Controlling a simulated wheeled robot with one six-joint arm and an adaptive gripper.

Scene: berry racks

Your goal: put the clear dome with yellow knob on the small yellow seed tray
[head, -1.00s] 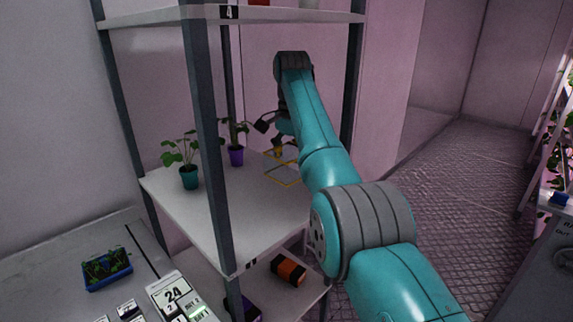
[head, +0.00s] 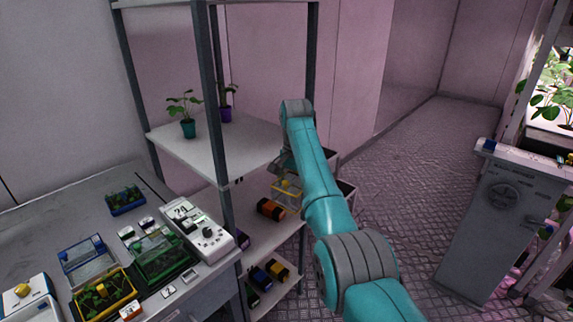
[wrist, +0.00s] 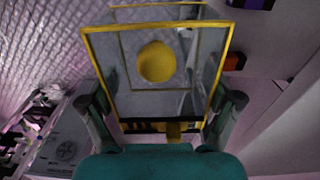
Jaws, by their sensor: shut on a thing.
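The clear dome with yellow knob (wrist: 157,62) is between the fingers of my gripper (wrist: 163,104), which is shut on it. The dome has a yellow rim, and its knob faces the wrist camera. In the head view the dome (head: 287,184) hangs beside the rack, at about the level between the plant shelf and the shelf below, partly hidden by my arm. My gripper (head: 286,167) is mostly hidden there. The small yellow seed tray (head: 105,295) holds green seedlings on the bench at lower left, well apart from the dome, with no dome visible on it.
The rack's post (head: 212,110) and plant shelf (head: 235,150) stand between dome and bench. Near the yellow tray are a blue domed tray (head: 88,262), a green domed tray (head: 160,257) and a white device (head: 197,230). An orange-black item (head: 270,208) is on the lower shelf. The aisle floor is clear.

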